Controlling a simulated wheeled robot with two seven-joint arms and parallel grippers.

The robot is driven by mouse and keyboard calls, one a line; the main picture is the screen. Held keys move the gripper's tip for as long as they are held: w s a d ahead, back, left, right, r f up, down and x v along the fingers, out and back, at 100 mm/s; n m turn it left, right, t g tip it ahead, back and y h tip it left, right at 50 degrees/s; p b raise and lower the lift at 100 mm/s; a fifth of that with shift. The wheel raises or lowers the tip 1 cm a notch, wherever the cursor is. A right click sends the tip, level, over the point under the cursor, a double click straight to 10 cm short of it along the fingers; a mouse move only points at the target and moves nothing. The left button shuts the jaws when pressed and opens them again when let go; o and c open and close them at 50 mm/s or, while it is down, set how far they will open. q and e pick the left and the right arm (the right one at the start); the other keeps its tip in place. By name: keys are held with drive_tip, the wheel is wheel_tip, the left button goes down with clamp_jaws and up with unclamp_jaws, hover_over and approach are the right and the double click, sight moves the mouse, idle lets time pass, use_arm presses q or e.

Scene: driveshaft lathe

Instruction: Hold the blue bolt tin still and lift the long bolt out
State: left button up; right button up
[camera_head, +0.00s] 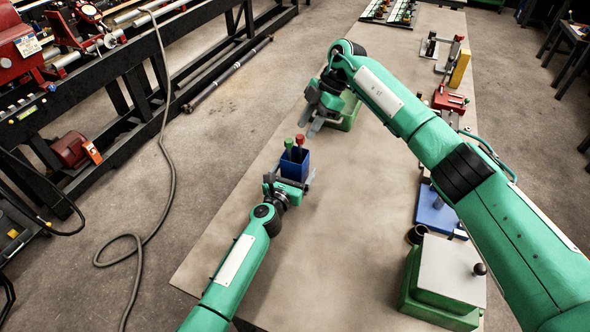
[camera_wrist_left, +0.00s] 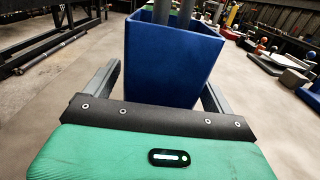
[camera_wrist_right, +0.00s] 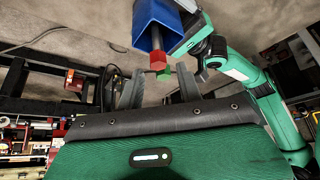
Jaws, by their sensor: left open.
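The blue bolt tin (camera_head: 295,164) stands upright on the table. Two bolts stick out of its top, one with a red head (camera_head: 300,139) and one with a green head (camera_head: 288,143). I cannot tell for certain which is longer. My left gripper (camera_head: 290,182) is open, with one finger on each side of the tin; the left wrist view shows the tin (camera_wrist_left: 172,62) with gaps beside the fingers. My right gripper (camera_head: 311,120) is open and empty, beyond the tin. The right wrist view shows the red head (camera_wrist_right: 157,61) and green head (camera_wrist_right: 164,75) beyond its fingers.
A green bin (camera_head: 349,113) sits behind my right gripper. A green box with a grey top (camera_head: 452,270), a blue-based fixture (camera_head: 435,212) and a red vise (camera_head: 449,98) line the table's right side. The table (camera_head: 320,245) is clear around the tin's front and right.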

use_arm(q)
drive_tip(key=shift+w+d, duration=0.1)
drive_tip(key=shift+w, duration=0.1)
drive_tip(key=shift+c, duration=0.5)
drive_tip(key=c, duration=1)
drive_tip(key=shift+s+f, duration=0.1)
drive_tip(key=shift+f, duration=0.1)
